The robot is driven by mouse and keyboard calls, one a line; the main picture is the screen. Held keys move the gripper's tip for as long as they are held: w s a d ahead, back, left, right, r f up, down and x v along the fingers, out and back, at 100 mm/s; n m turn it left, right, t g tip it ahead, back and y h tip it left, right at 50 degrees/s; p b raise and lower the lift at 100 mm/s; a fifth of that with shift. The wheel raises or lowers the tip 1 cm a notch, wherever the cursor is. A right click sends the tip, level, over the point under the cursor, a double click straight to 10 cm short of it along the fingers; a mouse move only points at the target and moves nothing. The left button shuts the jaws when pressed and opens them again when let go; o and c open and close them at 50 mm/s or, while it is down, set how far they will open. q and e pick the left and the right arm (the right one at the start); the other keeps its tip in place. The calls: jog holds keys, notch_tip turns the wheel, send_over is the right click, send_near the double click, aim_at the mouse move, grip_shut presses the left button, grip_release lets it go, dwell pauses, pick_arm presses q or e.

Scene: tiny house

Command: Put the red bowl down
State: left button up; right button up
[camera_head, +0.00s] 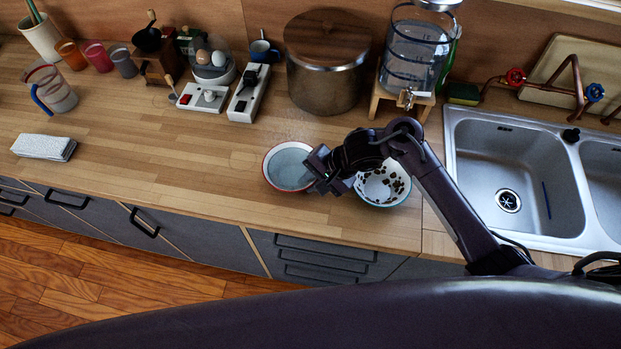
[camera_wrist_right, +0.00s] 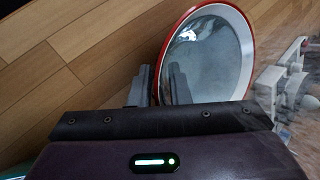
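The red bowl (camera_head: 288,167) has a red rim and a pale grey-blue inside. In the head view it is at the front of the wooden counter (camera_head: 190,165); whether its base touches the wood I cannot tell. It appears empty. My right gripper (camera_head: 318,174) is at the bowl's right side. In the right wrist view, the gripper's fingers (camera_wrist_right: 158,85) are close together with the near rim of the bowl (camera_wrist_right: 212,60) between them, one inside and one outside. The gripper looks shut on the rim. My left gripper is not in view.
A black-spotted white bowl (camera_head: 383,184) stands just right of the gripper, partly behind my arm. The sink (camera_head: 520,180) is at right. A large pot (camera_head: 326,62) and a water dispenser (camera_head: 415,50) stand behind.

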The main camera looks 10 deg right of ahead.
jog(key=shift+o, duration=1.1)
jog(key=shift+r, duration=0.15)
jog(key=p+v, duration=0.2)
jog(key=v, duration=1)
jog(key=shift+d, duration=0.1)
